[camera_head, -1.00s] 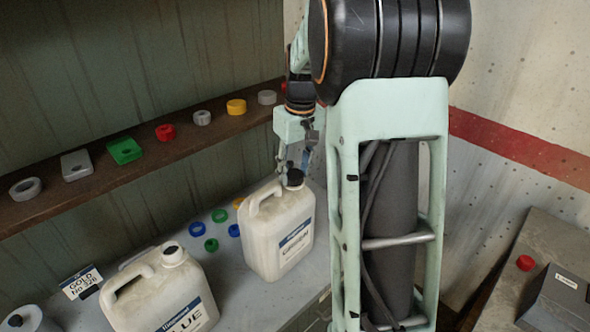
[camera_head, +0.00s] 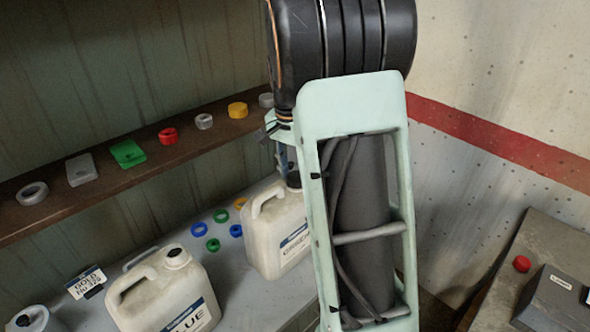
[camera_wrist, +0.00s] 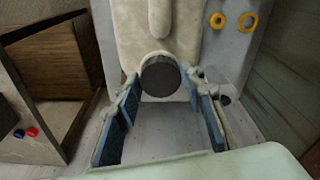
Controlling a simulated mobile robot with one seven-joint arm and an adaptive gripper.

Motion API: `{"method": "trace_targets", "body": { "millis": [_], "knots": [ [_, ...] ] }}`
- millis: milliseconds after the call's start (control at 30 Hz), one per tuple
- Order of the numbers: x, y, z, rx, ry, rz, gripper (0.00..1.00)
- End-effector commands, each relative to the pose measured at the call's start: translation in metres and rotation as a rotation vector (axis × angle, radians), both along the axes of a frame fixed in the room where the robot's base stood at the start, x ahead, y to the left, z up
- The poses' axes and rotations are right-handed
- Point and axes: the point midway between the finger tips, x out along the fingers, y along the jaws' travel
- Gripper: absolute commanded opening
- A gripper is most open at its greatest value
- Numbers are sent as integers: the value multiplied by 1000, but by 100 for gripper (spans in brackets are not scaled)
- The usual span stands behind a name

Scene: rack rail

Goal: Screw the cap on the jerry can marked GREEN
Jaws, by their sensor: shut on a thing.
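The jerry can marked GREEN (camera_head: 272,240) is cream-coloured and stands upright on the grey worktop in the head view; my arm hides its right side. The same can's pale body and handle (camera_wrist: 160,18) show in the wrist view. A dark round cap (camera_wrist: 161,77) sits at the can's neck, and part of it shows in the head view (camera_head: 293,180). My gripper (camera_wrist: 161,80) is shut on the cap, with a blue-padded finger on each side. In the head view my arm mostly hides the gripper. How far the cap is threaded cannot be seen.
A can marked BLUE (camera_head: 165,290) stands to the left, beside a card reading GOLD (camera_head: 86,282). Several coloured rings lie behind the cans, including a green one (camera_head: 213,245). A shelf (camera_head: 110,182) along the wall holds caps and small blocks.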

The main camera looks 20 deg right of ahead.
Motion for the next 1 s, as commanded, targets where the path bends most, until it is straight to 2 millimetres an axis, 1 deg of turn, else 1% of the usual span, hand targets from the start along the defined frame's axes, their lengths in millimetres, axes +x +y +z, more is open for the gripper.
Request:
{"method": "trace_targets", "body": {
  "millis": [300,500,600,800,833,1000],
  "knots": [
    [0,0,2,-1,2,-371,5],
    [0,0,0,-1,1,-558,5],
    [0,0,0,0,0,-588,5],
    [0,0,-1,0,1,-588,5],
    [0,0,-1,0,1,-588,40],
    [0,0,-1,1,0,-586,57]
  ]
}}
